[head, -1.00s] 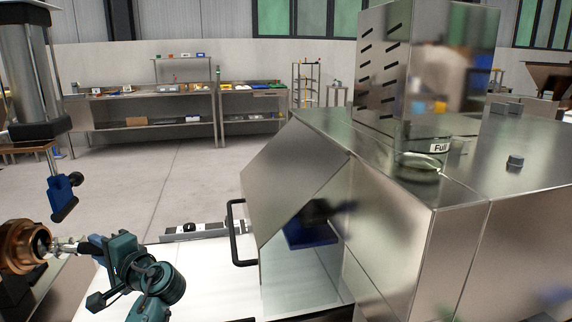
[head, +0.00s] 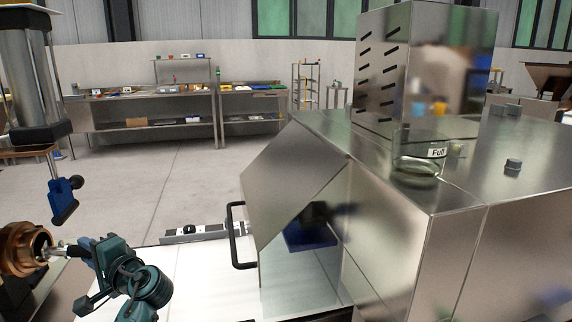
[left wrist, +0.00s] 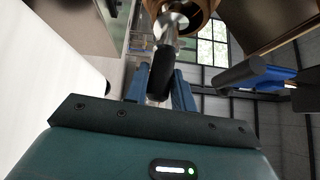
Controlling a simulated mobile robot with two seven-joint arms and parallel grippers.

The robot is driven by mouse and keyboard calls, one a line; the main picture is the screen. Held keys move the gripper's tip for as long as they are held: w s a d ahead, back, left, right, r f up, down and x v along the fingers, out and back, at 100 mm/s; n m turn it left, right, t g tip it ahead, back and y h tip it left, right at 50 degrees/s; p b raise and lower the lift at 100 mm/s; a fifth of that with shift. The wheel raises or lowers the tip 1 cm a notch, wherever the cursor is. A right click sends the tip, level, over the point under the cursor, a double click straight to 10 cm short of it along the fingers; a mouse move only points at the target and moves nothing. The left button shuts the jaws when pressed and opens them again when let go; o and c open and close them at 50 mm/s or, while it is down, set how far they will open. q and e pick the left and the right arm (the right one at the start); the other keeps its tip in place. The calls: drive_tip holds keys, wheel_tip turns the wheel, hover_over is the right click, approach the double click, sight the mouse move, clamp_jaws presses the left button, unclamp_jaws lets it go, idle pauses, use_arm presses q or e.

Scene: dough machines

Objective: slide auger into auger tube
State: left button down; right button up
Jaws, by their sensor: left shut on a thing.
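The auger tube (head: 16,248) is a copper-coloured round housing at the left edge of the head view, its open end facing my left gripper. The auger (head: 56,250) shows as a short silver shaft with a black grip, its far end at or inside the tube's mouth. How deep it sits I cannot tell. My left gripper (head: 84,250) is shut on the auger's black end. In the left wrist view the blue fingers flank the black grip (left wrist: 162,74), and the silver shaft meets the copper tube (left wrist: 183,8). My right gripper is not in view.
A large steel machine (head: 400,235) with a black handle (head: 238,234) stands to the right of my left arm. A blue lever (head: 63,200) hangs above the tube. A white surface (head: 205,280) lies below. Steel workbenches (head: 150,108) stand far back, with open floor before them.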

use_arm(q)
drive_tip(key=c, duration=1.1)
unclamp_jaws()
drive_tip(key=shift+a+f, duration=0.2)
drive_tip(key=shift+f, duration=0.2)
drive_tip(key=shift+c, duration=0.2)
drive_tip(key=shift+o, duration=0.3)
drive_tip(key=shift+r, duration=0.1)
drive_tip(key=o, duration=1.1)
drive_tip(key=shift+d+r, duration=0.1)
drive_tip(key=shift+d, duration=0.05)
drive_tip(key=shift+p+v, duration=1.05)
drive_tip(key=shift+v, duration=2.45)
